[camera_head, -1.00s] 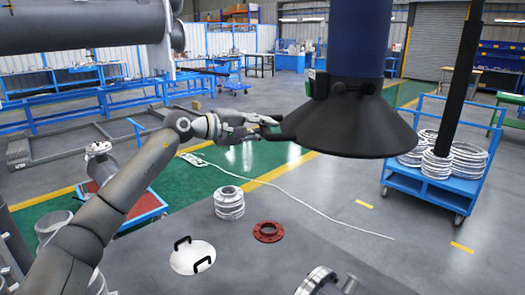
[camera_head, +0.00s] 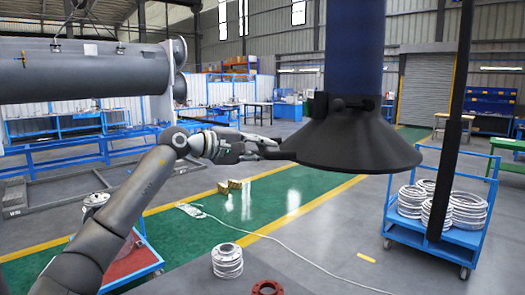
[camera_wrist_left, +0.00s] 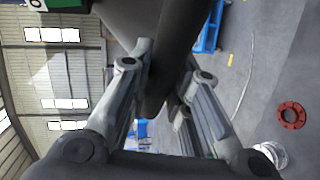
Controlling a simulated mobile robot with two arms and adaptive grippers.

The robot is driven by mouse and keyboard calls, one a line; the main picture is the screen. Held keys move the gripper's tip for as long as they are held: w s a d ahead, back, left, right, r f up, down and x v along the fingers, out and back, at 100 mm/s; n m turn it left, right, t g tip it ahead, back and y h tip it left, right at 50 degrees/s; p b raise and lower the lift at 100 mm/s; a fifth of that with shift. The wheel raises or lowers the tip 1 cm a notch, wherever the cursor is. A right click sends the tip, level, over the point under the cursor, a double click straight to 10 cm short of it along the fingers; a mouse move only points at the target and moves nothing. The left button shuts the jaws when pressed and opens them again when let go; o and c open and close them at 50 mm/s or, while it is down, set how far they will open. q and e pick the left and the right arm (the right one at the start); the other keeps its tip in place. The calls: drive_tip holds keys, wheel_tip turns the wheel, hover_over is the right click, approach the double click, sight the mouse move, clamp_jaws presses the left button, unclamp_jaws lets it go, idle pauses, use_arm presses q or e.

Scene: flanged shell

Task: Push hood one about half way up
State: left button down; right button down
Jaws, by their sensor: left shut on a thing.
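The hood (camera_head: 350,142) is a wide black cone under a thick blue duct (camera_head: 353,45), hanging at the centre right of the head view. My left gripper (camera_head: 277,150) is at the hood's left rim, shut on a dark handle that sticks out from it. In the left wrist view the gripper's fingers (camera_wrist_left: 160,95) lie on both sides of this dark handle (camera_wrist_left: 154,104), and the hood (camera_wrist_left: 165,25) fills the top middle. My right gripper is not in view.
A silver flanged part (camera_head: 227,260) and a red flange (camera_head: 267,287) are on the surface below. A blue cart (camera_head: 436,240) with several metal rings stands at the right, behind a black vertical pole (camera_head: 453,130). Free floor lies behind the hood.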

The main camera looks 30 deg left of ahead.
use_arm(q)
drive_tip(key=shift+r, duration=0.1)
drive_tip(key=c, duration=1.3)
unclamp_jaws()
drive_tip(key=v, duration=1.2)
drive_tip(key=shift+a, duration=0.1)
